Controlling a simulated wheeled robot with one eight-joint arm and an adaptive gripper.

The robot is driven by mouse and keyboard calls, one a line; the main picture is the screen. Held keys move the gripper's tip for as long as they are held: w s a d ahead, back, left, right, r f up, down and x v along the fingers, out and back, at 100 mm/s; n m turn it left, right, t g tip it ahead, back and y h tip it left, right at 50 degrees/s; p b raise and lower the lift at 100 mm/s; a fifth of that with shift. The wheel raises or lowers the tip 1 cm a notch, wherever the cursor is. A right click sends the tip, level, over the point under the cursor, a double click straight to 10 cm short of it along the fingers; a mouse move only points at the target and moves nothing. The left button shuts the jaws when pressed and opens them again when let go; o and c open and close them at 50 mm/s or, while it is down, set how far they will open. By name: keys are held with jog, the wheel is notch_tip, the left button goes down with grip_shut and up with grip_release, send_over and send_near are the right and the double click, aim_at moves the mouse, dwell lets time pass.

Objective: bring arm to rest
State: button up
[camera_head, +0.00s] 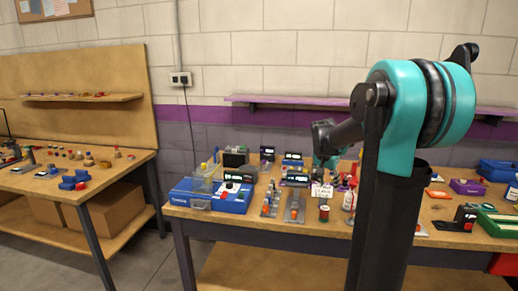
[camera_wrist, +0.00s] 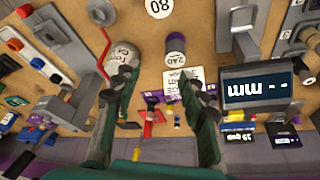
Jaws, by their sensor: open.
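My arm reaches over the middle workbench (camera_head: 245,231) in the head view, with its teal joint and dark link in front of the picture. My gripper (camera_wrist: 160,80) is open in the wrist view, with its two green fingers apart and nothing held between them. Beyond the fingers are a round white-labelled container (camera_wrist: 122,54), a dark cylinder marked 240 (camera_wrist: 176,48) and a white text card (camera_wrist: 184,84). I cannot tell how near the fingers are to these things. In the head view the gripper is mostly hidden behind my own arm.
A blue case (camera_head: 210,195) stands at the bench's left, beside several small instruments. A display device (camera_wrist: 258,88) lies right of the fingers in the wrist view. A purple shelf (camera_head: 290,102) runs along the wall behind. Another cluttered bench (camera_head: 118,171) stands left, across a floor gap.

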jog(key=s+a+f+n+y, duration=0.1)
jog(key=s+a+f+n, duration=0.1)
jog(key=s+f, duration=0.3)
jog(key=s+a+f+n+y, duration=0.1)
jog(key=s+a+f+n, duration=0.2)
jog(key=s, duration=1.1)
jog(key=s+a+f+n+t, duration=0.1)
jog(key=s+a+f+n, duration=0.2)
jog(key=s+f, duration=0.4)
jog(key=s, duration=0.3)
jog(key=shift+s+f+y, duration=0.2)
jog(key=shift+f+y, duration=0.05)
jog(key=shift+y, duration=0.15)
